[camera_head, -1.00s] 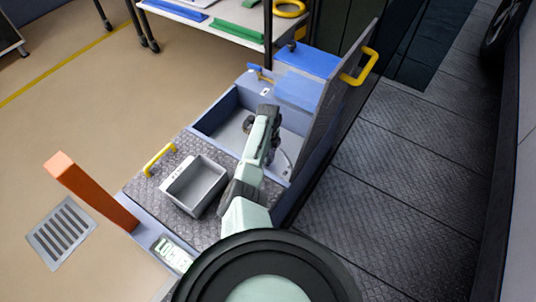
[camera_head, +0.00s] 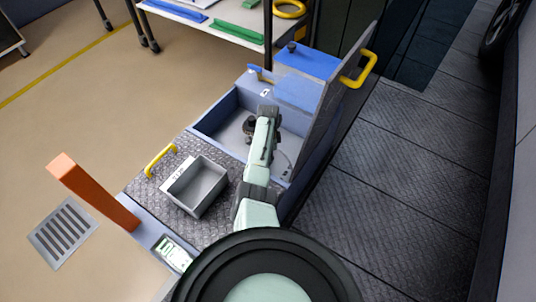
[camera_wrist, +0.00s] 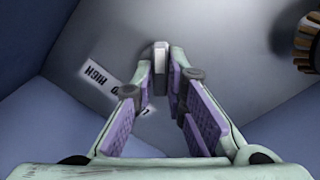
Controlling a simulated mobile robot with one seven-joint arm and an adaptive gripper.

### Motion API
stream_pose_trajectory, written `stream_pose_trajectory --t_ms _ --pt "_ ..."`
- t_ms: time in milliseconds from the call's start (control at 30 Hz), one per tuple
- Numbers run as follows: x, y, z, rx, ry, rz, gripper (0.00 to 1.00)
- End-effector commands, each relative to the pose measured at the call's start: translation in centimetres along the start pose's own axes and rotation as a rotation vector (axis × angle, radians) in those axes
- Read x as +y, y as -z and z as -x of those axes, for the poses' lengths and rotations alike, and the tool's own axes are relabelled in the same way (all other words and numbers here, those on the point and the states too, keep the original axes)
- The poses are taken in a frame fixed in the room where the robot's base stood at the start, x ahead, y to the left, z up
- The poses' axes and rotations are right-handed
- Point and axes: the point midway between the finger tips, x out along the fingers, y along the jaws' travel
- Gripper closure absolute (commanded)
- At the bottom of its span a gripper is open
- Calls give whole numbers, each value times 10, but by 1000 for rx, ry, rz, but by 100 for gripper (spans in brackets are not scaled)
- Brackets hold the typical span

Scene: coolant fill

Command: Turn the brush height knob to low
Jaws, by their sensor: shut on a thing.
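The brush height knob (camera_wrist: 161,58) shows in the wrist view as a narrow grey bar on a grey panel (camera_wrist: 215,35). My gripper (camera_wrist: 163,75) is shut on it, with a purple-padded finger on each side. A white label reading HIGH (camera_wrist: 100,78) lies left of the fingers. A second label beside it is mostly hidden behind the left finger. In the head view my gripper (camera_head: 268,110) reaches into the open blue bay (camera_head: 215,122) of the machine. The knob cannot be made out there.
A ribbed brown round part (camera_wrist: 307,42) stands at the wrist view's upper right. In the head view, a raised lid with a yellow handle (camera_head: 360,68) bounds the bay's right. A grey tray (camera_head: 197,187) sits on the chequered deck; an orange post (camera_head: 95,192) stands left.

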Motion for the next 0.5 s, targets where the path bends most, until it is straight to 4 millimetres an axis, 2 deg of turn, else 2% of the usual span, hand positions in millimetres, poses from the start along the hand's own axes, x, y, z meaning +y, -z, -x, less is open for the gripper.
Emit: stream_pose_trajectory --t_ms 500 --pt "1 0 0 0 -2 478 100"
